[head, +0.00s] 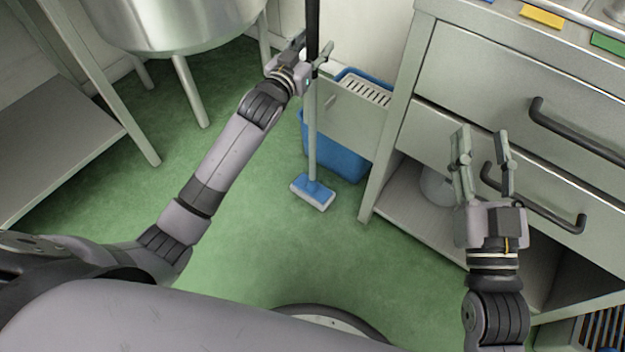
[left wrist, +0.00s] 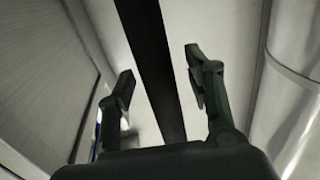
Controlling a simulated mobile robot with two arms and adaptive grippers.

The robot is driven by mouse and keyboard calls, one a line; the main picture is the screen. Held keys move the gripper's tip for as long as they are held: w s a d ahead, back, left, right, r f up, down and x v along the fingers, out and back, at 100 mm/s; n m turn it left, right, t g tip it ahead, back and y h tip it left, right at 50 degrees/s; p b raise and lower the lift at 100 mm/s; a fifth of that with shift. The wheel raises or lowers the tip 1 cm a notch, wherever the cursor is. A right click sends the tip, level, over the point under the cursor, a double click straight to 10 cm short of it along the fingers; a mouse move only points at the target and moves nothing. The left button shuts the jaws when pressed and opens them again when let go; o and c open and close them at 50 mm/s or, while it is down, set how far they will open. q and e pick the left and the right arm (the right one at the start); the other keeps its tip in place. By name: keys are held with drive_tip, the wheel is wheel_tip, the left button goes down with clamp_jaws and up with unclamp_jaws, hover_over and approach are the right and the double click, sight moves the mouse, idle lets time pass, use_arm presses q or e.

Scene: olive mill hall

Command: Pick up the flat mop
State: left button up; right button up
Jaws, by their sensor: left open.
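The flat mop (head: 312,130) stands upright on the green floor. It has a blue head with a white pad, a grey lower pole and a black upper handle. My left gripper (head: 315,50) is at the pole where grey meets black. In the left wrist view, the black handle (left wrist: 150,60) runs between the spread fingers of my left gripper (left wrist: 160,68), with gaps at both sides. My right gripper (head: 482,142) is open and empty, in front of the drawers on the right. The handle's top is out of view.
A blue bucket (head: 335,150) with a grey wringer (head: 362,90) stands just right of the pole. A drawer cabinet (head: 480,75) with dark handles fills the right. A steel vat (head: 180,25) on legs stands at the back left, beside a shelf (head: 60,135). Green floor is clear in front.

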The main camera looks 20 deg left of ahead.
use_arm(q)
drive_tip(key=shift+c, duration=0.3)
clamp_jaws()
drive_tip(key=shift+r, duration=0.1)
idle(0.4)
